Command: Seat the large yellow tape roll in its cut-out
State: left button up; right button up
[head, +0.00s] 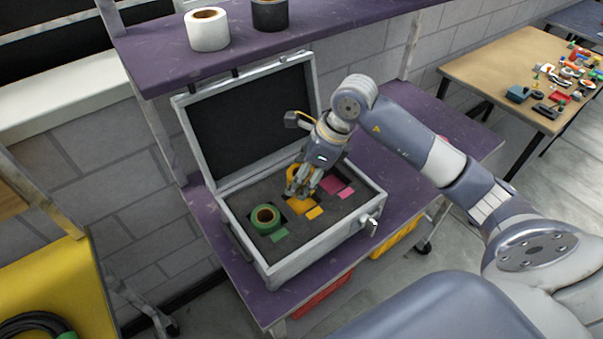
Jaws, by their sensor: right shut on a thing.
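An open grey case (262,272) with dark foam stands on a purple shelf, its lid leaning back. A green tape roll (266,218) sits at the left of the foam, beside a green patch. A yellow cut-out area (302,206) lies in the middle, with a smaller yellow patch next to it. My right gripper (299,187) points down over the middle of the case, shut on the yellow tape roll (292,172), which is mostly hidden behind the fingers. I cannot tell whether the roll touches the foam. My left gripper is not in view.
White (207,30) and black (269,14) tape rolls stand on the upper purple shelf, above the case. Pink patches (334,184) mark the foam's right part. The open lid (250,120) stands close behind my gripper. A wooden table with small items is at the far right.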

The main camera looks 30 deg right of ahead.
jog(key=shift+f, duration=0.5)
jog(key=shift+f+b, duration=0.85)
jog(key=shift+f, duration=0.4)
jog(key=shift+f+b, duration=0.7)
jog(key=shift+f, duration=0.05)
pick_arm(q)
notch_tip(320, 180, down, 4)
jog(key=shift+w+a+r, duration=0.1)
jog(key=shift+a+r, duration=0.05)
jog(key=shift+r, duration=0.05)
pick_arm(e)
jog(key=shift+s+f, duration=0.15)
jog(key=shift+s, duration=0.05)
jog(key=shift+s+f, duration=0.1)
jog(key=shift+f, duration=0.1)
jog(key=o, duration=1.2)
jog(key=shift+a, duration=0.15)
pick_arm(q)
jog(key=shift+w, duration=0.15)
